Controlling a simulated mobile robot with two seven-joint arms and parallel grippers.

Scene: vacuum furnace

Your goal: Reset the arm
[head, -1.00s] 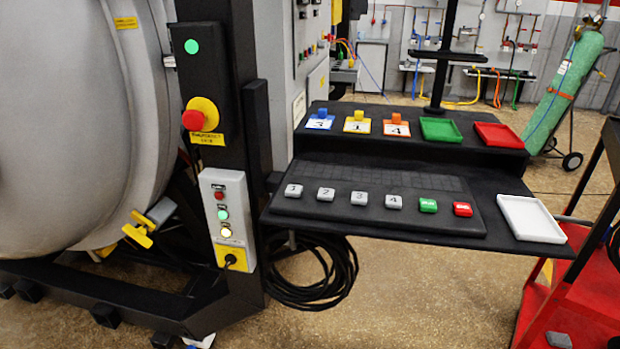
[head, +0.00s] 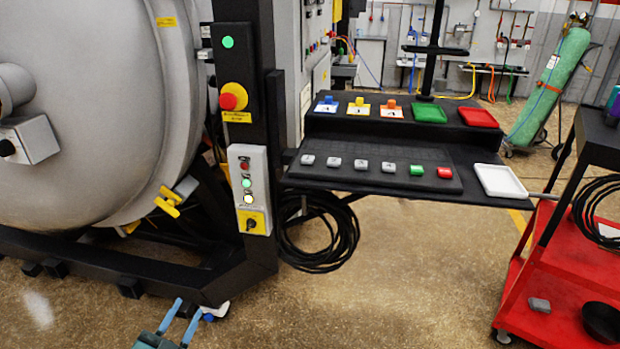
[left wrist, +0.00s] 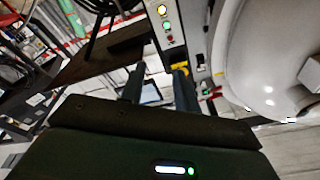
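My left gripper (head: 189,309) shows at the bottom of the head view, low in front of the furnace's black base frame. Its two blue fingers are apart with nothing between them. In the left wrist view the two dark fingers (left wrist: 158,82) also stand apart and empty, with the scene tilted behind them. My right gripper is in neither view.
The grey furnace (head: 80,120) fills the left, beside a black post with a red stop button (head: 232,96). A black shelf (head: 350,180) with several keys juts out at centre right. A red cart (head: 560,280) stands right. The floor between is clear.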

